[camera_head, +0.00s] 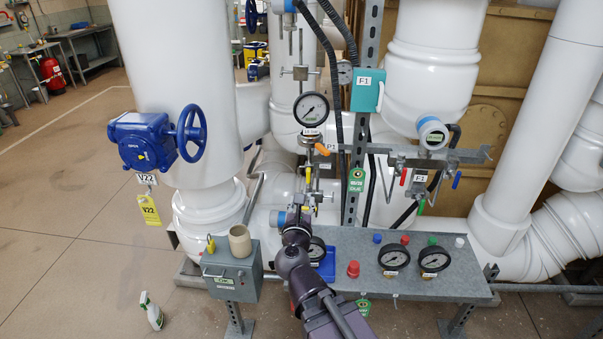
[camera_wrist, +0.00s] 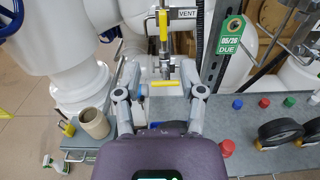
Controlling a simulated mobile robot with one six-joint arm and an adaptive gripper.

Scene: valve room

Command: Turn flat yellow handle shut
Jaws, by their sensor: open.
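A small valve assembly hangs on a thin vertical pipe below a round gauge (camera_head: 311,109). In the wrist view, a yellow handle (camera_wrist: 166,84) lies horizontally across the pipe, between my gripper's fingers. A second yellow handle (camera_wrist: 163,25) points vertically higher up, beside the VENT label. A yellow handle (camera_head: 308,175) also shows in the head view, below an orange lever (camera_head: 322,149). My gripper (camera_wrist: 160,72) is open, with a finger on either side of the lower handle and a gap on both sides. In the head view my gripper (camera_head: 298,214) partly hides the lower valve.
A grey bench (camera_head: 450,284) with gauges and coloured caps stands at right. A beige cup (camera_head: 240,241) stands on a grey box at left. A green tag (camera_wrist: 229,35) hangs on the strut right of my gripper. A blue handwheel (camera_head: 191,133) is at upper left.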

